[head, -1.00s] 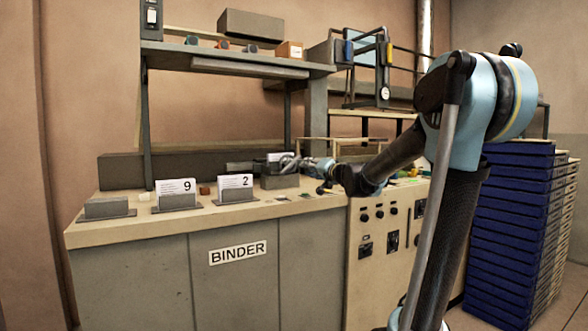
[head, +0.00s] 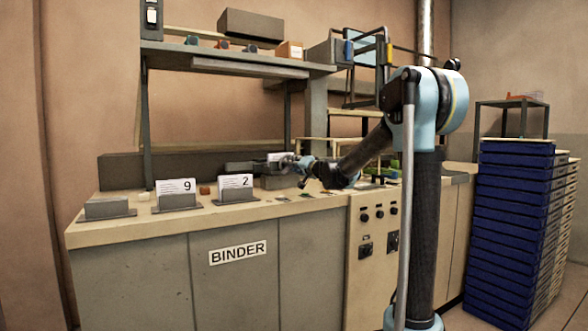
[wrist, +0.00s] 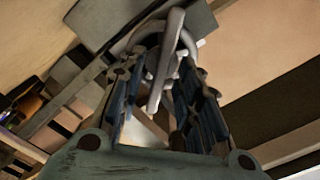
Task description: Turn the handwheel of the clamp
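The clamp's handwheel (wrist: 173,48) is a pale grey ring with bars, at the top middle of the wrist view. My gripper (wrist: 168,65) is right at it, with its two dark padded fingers on either side of the wheel's near part. A gap shows between the fingers lower down; whether the tips press on the wheel is unclear. In the head view my gripper (head: 291,163) is small at the bench's back, beside a dark grey block (head: 280,182) that seems to belong to the clamp. The wheel is hard to make out there.
A grey shelf (head: 220,58) hangs above. Stacked blue trays (head: 512,230) stand at right. The bench's front strip is mostly clear.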

